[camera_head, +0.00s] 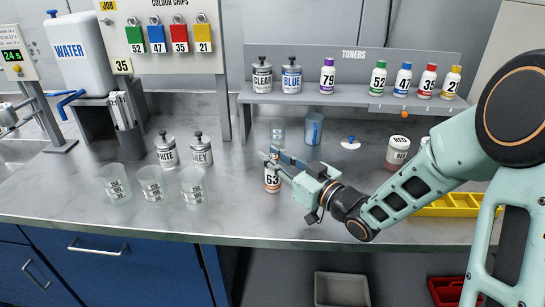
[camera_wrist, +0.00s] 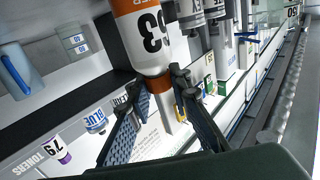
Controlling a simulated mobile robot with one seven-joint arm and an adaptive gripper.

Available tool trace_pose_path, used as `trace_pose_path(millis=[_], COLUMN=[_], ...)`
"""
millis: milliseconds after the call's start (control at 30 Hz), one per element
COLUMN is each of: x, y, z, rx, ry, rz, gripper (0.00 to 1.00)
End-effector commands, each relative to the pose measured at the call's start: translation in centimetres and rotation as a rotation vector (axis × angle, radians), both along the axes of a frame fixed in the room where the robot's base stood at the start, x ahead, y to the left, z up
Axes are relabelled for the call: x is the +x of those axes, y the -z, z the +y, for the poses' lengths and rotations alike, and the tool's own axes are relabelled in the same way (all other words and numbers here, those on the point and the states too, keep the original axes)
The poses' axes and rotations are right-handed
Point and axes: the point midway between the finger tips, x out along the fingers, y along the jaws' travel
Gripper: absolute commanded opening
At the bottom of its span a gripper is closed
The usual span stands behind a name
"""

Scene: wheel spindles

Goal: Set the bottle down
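The bottle marked 63 (camera_head: 272,181) is white with an orange-brown band; it appears upright in the head view, over the middle of the grey counter. In the wrist view the bottle (camera_wrist: 143,35) is seen upside down, with its brown collar and pale nozzle between the fingers. My gripper (camera_head: 274,163) reaches in from the right at the bottle's top. In the wrist view my gripper (camera_wrist: 163,88) has its fingertips closed around the collar. Whether the bottle's base touches the counter cannot be told.
Clear cups (camera_head: 152,184) and the WHITE (camera_head: 167,153) and GREY (camera_head: 202,150) bottles stand left. A blue-handled jug (camera_head: 313,130) and a clear cup (camera_head: 278,131) stand behind. The toner shelf (camera_head: 345,97) runs along the back. A red-labelled jar (camera_head: 397,152) and yellow tray (camera_head: 447,206) are right. Counter left of the bottle is free.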

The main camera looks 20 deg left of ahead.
Motion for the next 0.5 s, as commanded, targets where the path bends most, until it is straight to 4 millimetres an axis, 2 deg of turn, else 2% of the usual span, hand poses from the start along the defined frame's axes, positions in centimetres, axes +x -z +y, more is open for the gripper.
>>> trace_pose_path(millis=[33, 167, 500], x=[0.02, 0.01, 0.01], y=[0.01, 0.0, -0.4], z=[-0.01, -0.01, 0.0], rx=[-0.001, -0.001, 0.0], ry=[0.0, 0.0, 0.0], rz=[0.001, 0.001, 0.0], gripper=[0.24, 0.36, 0.36])
